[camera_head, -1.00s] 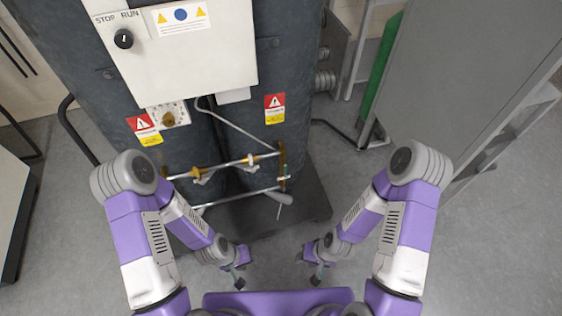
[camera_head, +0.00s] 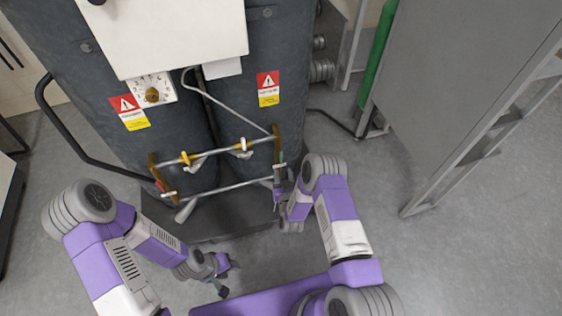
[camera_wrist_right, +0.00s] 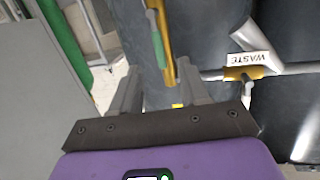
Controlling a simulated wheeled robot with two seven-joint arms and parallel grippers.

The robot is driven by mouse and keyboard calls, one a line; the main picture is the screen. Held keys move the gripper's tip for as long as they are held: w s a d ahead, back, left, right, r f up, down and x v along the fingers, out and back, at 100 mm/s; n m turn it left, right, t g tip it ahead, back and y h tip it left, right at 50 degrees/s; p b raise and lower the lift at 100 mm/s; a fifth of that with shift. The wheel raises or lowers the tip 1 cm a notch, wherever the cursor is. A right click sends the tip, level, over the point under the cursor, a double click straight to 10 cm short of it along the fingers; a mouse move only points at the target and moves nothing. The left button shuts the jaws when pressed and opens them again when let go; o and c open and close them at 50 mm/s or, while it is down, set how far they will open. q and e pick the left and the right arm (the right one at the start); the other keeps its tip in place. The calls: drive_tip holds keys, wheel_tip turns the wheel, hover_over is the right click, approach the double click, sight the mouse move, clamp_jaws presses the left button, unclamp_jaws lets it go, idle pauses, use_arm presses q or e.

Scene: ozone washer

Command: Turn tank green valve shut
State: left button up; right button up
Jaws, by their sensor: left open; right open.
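The green valve handle (camera_wrist_right: 158,48) is a slim lever on a brass fitting at the top middle of the right wrist view. In the head view the handle (camera_head: 281,158) shows small at the right end of the pipe rack, partly hidden beside my right gripper. My right gripper (camera_wrist_right: 158,84) is open, its two fingers pointing at the brass fitting, with the green handle just beyond and between the tips. It also shows in the head view (camera_head: 279,186). My left gripper (camera_head: 223,277) is open and empty, low over the floor. The dark grey tanks (camera_head: 185,130) stand behind the rack.
A pipe with white and yellow valve levers (camera_head: 188,158) runs left of the green handle. A "WASTE" label (camera_wrist_right: 250,58) sits on a nearby pipe. A black handrail (camera_head: 85,150) is at left. A grey cabinet (camera_head: 450,80) and green cylinder (camera_head: 376,60) stand right.

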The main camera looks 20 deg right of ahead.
sight(281, 155)
drive_tip(key=shift+t, duration=0.7)
drive_tip(key=w+b, duration=0.1)
drive_tip(key=w, duration=0.3)
drive_tip(key=w+d+b, duration=0.1)
drive_tip(key=w, duration=0.1)
drive_tip(key=shift+w+d+r+b, duration=0.1)
drive_tip(key=shift+w+r+b, duration=0.2)
drive_tip(key=shift+w+r, duration=0.05)
drive_tip(key=shift+w+d+r, duration=0.1)
drive_tip(key=shift+w, duration=0.6)
clamp_jaws()
